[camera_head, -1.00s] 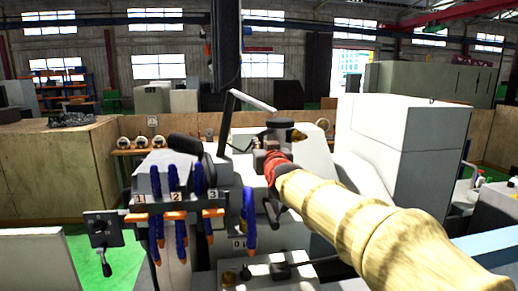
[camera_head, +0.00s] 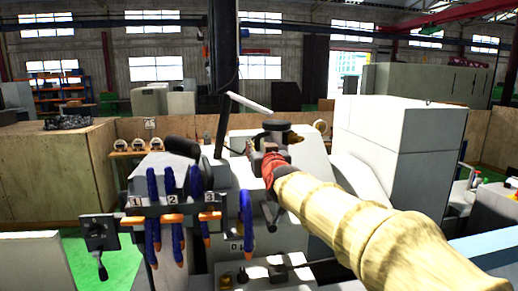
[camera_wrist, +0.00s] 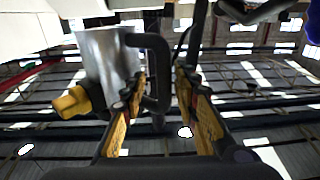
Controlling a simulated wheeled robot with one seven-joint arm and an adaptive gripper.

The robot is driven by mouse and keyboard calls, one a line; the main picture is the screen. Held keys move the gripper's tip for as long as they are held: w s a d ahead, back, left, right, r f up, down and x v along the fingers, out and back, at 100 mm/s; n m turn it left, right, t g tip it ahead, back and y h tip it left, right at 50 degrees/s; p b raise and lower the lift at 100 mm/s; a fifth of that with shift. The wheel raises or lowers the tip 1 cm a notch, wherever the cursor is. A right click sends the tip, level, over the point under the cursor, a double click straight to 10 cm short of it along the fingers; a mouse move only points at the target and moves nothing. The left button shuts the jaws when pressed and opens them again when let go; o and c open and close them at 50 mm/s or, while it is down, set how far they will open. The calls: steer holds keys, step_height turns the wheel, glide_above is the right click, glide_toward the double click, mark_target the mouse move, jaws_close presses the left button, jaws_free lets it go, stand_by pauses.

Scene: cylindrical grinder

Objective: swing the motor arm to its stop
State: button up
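In the wrist view, a grey metal cylinder (camera_wrist: 105,62) with a brass-coloured knob (camera_wrist: 72,102) carries a black bent handle (camera_wrist: 158,62); these look like part of the motor arm. My gripper (camera_wrist: 160,82) has its yellow-padded fingers apart, one on each side of the handle's upright bar. A gap shows between the bar and the right finger; contact on the left is unclear. In the head view, my gripper (camera_head: 262,152) is at the machine's centre, below a black round cap (camera_head: 277,124), and my arm hides what lies behind it.
A pale bar (camera_head: 248,102) slants above my gripper. A large white cabinet (camera_head: 400,140) stands at right, and a crank handle (camera_head: 100,255) juts out at front left.

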steer(key=s+d, duration=0.2)
steer(key=s, duration=0.9)
steer(key=shift+s, duration=0.4)
steer(key=shift+d+f, duration=0.1)
steer(key=s+d+f+g+h+b, duration=0.1)
steer(key=s+d+f+g, duration=0.3)
steer(key=s+f, duration=0.8)
steer(key=s+d+f+m+g+h+b, duration=0.1)
steer(key=s+d+f+g, duration=0.3)
steer(key=s+f, duration=0.7)
steer(key=s+d+f+m+g+h+b, duration=0.1)
steer(key=s+d+f+g+b, duration=0.2)
steer(key=s+f, duration=0.9)
steer(key=d+f+g, duration=0.1)
steer(key=d, duration=0.2)
steer(key=shift+s, duration=0.35)
steer(key=shift+c, duration=0.6)
